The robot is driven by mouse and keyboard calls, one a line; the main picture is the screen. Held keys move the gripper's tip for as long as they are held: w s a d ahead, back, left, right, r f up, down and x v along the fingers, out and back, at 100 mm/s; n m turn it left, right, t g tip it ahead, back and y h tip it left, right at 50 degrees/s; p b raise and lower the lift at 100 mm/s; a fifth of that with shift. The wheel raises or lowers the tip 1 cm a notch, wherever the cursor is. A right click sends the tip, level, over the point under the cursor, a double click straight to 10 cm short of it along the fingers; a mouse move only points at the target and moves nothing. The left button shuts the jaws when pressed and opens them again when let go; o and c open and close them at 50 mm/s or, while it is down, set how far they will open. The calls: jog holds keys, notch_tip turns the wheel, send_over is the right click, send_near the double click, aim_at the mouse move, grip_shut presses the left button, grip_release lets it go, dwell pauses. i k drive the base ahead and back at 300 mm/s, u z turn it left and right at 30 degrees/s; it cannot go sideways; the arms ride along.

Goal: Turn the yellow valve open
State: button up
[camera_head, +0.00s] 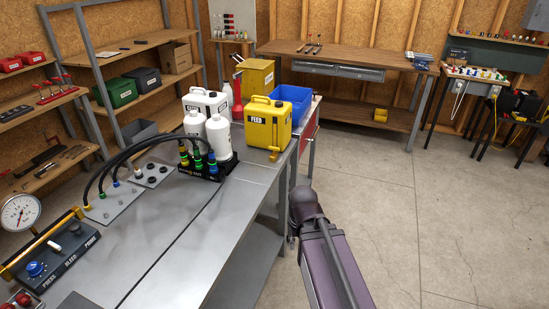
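A yellow jerrycan marked FEED (264,122) stands upright on the grey metal bench. A small yellow tap-like part (274,154) shows low on its front; it is too small to tell how it is turned. I cannot be sure that this is the yellow valve. A black coupling block (213,172) on the bench carries several hose fittings, including a yellow one (184,160). My purple arm link is at the lower middle, right of the bench. My gripper is not visible.
The grey bench (175,248) has bare room at its front. White bottles (219,135) and a white FEED can (204,103) stand beside the yellow can; a blue bin (290,103) is behind. A gauge panel (50,255) is at left. The floor (410,230) at right is clear.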

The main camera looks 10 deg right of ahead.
aim_at(273, 149)
jog(key=k, duration=1.3)
jog(key=z, duration=0.3)
jog(key=i, duration=1.9)
jog(key=u, duration=0.5)
